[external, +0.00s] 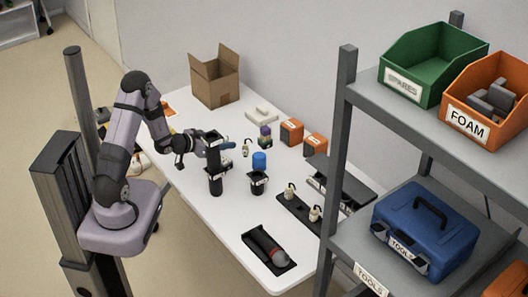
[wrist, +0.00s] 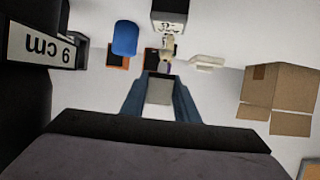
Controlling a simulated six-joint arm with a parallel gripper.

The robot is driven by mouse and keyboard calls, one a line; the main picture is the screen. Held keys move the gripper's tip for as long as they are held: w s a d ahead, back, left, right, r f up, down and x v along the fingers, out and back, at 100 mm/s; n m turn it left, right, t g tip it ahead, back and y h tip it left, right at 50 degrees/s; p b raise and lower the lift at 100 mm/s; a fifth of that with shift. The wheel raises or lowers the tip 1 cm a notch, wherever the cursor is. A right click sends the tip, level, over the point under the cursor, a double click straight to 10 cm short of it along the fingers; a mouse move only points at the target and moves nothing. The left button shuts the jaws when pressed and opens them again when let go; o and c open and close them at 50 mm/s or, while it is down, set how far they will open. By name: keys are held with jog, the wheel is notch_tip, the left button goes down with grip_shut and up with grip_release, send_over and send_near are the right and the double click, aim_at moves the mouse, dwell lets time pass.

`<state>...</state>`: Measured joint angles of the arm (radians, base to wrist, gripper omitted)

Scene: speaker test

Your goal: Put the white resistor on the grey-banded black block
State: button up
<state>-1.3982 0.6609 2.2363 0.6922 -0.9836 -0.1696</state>
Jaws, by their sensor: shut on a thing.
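My gripper (wrist: 160,97) is shut on a pale block (wrist: 160,88), which looks like the white resistor, held between its blue fingers. In the external view my gripper (external: 222,146) is above the table, beside a tall black post (external: 214,162) with light bands; the held block is too small to make out there. A shorter black block (external: 258,180) with a light band stands to its right. I cannot tell which is the grey-banded block.
A blue cylinder (external: 259,160) stands near the shorter block. Orange-and-black blocks (external: 291,132), a white piece (external: 262,113) and a cardboard box (external: 215,82) lie farther back. Black trays (external: 250,241) are at front right. A shelf (external: 338,145) rises at right. The table's front left is clear.

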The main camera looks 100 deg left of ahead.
aim_at(225, 160)
jog(key=shift+f, duration=2.15)
jog(key=shift+f, duration=0.25)
jog(key=o, duration=1.1)
jog(key=shift+c, duration=0.2)
jog(key=shift+r, duration=0.1)
jog(key=shift+r, duration=0.2)
jog(key=v, duration=1.2)
jog(key=shift+b, duration=0.4)
